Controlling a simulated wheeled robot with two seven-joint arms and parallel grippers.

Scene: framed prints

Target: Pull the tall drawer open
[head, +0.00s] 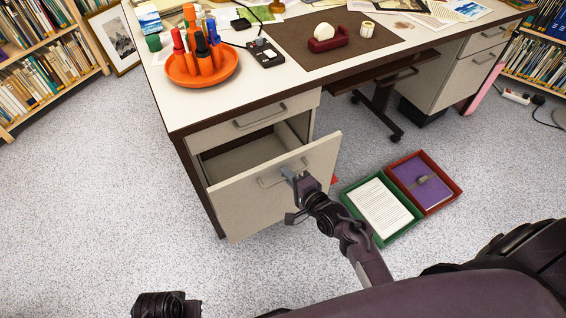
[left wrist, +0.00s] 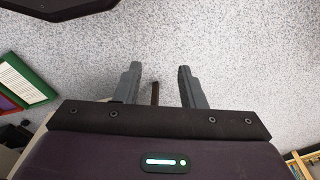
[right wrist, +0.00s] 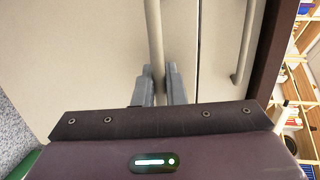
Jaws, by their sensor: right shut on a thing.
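The tall drawer (head: 240,200) is the lower one in the desk's left pedestal. It stands pulled out, and its empty-looking inside shows behind the beige front. My right gripper (head: 291,178) is at the drawer's bar handle (head: 268,180), near its right end. In the right wrist view, the fingers (right wrist: 159,84) are shut on the grey handle (right wrist: 155,35), one on each side. My left gripper (left wrist: 158,88) is open and empty above the carpet, away from the desk; part of the left arm (head: 165,305) shows at the bottom of the head view.
The shallow drawer (head: 250,123) above is shut. An orange caddy (head: 202,66) stands on the desk top (head: 190,112). A green tray (head: 349,200) and a red tray (head: 456,188) lie on the floor right of the drawer. Carpet in front and left is clear.

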